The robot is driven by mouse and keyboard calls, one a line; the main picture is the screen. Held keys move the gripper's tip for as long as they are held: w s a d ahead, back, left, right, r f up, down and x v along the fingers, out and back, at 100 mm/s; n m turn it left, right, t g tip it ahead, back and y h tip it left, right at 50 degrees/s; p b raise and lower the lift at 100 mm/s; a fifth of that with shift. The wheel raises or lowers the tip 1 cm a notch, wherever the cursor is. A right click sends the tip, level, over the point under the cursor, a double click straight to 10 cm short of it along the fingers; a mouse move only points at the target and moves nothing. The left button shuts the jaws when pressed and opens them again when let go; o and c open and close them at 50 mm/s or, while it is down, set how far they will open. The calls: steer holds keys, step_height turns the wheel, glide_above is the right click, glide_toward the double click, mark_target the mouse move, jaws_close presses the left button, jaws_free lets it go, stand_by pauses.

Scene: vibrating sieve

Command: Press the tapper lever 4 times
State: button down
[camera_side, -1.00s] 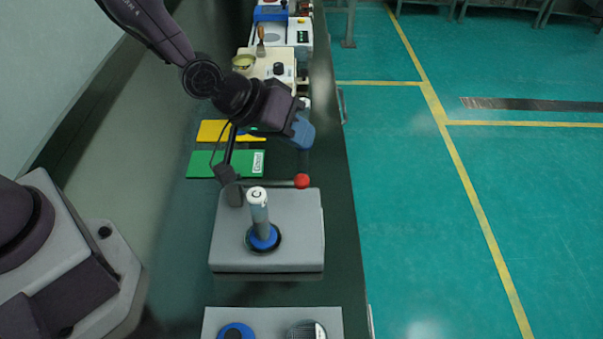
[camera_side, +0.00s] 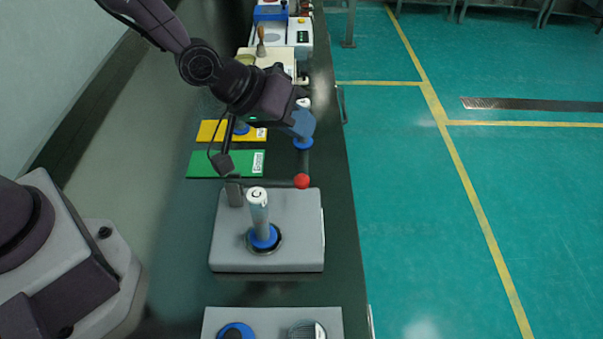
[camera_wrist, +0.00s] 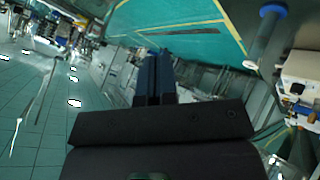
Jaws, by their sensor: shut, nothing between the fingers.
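The tapper lever is a thin bar with a red ball knob (camera_side: 302,181), at the back edge of the grey sieve base (camera_side: 290,235) in the side view. A grey upright post (camera_side: 235,193) stands at the bar's left end. A clear tube (camera_side: 259,212) with a white top and blue foot stands upright on the base. My gripper (camera_side: 303,133) is shut and empty, above the red knob in the picture and apart from it. Its blue fingers also show together in the wrist view (camera_wrist: 154,80). The lever is not clearly visible in the wrist view.
A green plate (camera_side: 226,164) and a yellow plate (camera_side: 212,130) lie left of my gripper. A grey panel (camera_side: 272,315) with round parts is at the front. Instruments (camera_side: 285,35) stand farther back. The bench's right edge is close to the base.

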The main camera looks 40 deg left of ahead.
mark_target(299, 175)
step_height(299, 175, up, 2)
steer(key=shift+f, duration=0.1)
steer(key=shift+f, duration=4.35)
steer(key=shift+f, duration=0.4)
steer(key=shift+f, duration=1.25)
steer(key=shift+r, duration=1.7)
